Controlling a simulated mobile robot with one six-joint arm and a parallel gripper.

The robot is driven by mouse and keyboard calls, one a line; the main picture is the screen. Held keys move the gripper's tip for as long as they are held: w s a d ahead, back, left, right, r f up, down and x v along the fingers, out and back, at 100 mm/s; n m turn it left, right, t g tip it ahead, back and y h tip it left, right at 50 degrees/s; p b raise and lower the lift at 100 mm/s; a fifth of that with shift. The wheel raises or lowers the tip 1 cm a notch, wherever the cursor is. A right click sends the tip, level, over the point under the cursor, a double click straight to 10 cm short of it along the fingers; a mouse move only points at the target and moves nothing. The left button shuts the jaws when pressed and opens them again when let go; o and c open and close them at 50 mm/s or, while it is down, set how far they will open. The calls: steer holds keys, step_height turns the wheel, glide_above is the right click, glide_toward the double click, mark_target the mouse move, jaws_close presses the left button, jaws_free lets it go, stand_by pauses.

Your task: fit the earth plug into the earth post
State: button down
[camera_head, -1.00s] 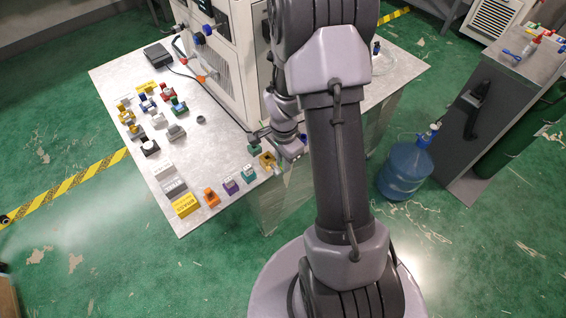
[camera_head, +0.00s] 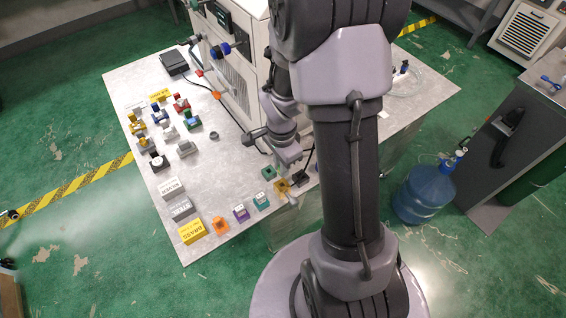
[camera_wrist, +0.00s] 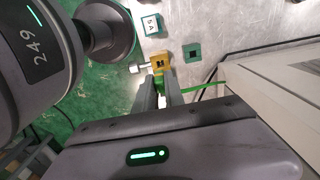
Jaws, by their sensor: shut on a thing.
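My gripper (camera_wrist: 161,82) is shut on a small green and yellow piece (camera_wrist: 163,88), seemingly the earth plug, mostly hidden between the fingers. A thin green strip, perhaps its lead, runs right from it. Just beyond the fingertips is a yellow block (camera_wrist: 162,61) with dark openings, and a silver stud (camera_wrist: 138,68) lies at its left. I cannot tell for certain which of these is the earth post, or whether the plug touches the block. In the head view the yellow block (camera_head: 282,186) is near the table's front edge, just below my gripper (camera_head: 289,165).
A green block (camera_head: 268,172) and a teal block (camera_head: 261,200) sit close to the yellow one. Purple (camera_head: 240,212) and orange (camera_head: 221,225) blocks follow along the edge. The machine cabinet (camera_head: 236,65) stands behind, with a dark cable on the table. Table middle is mostly clear.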

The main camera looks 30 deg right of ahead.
steer(key=shift+w+f+b, duration=0.1)
steer(key=shift+f+b, duration=2.35)
steer(key=shift+f+b, duration=0.9)
steer(key=shift+b, duration=0.3)
steer(key=c, duration=1.3)
jaws_free()
steer(key=shift+c, duration=0.2)
steer(key=shift+r+p, duration=1.35)
steer(key=shift+r, duration=0.55)
steer(key=shift+f, duration=0.1)
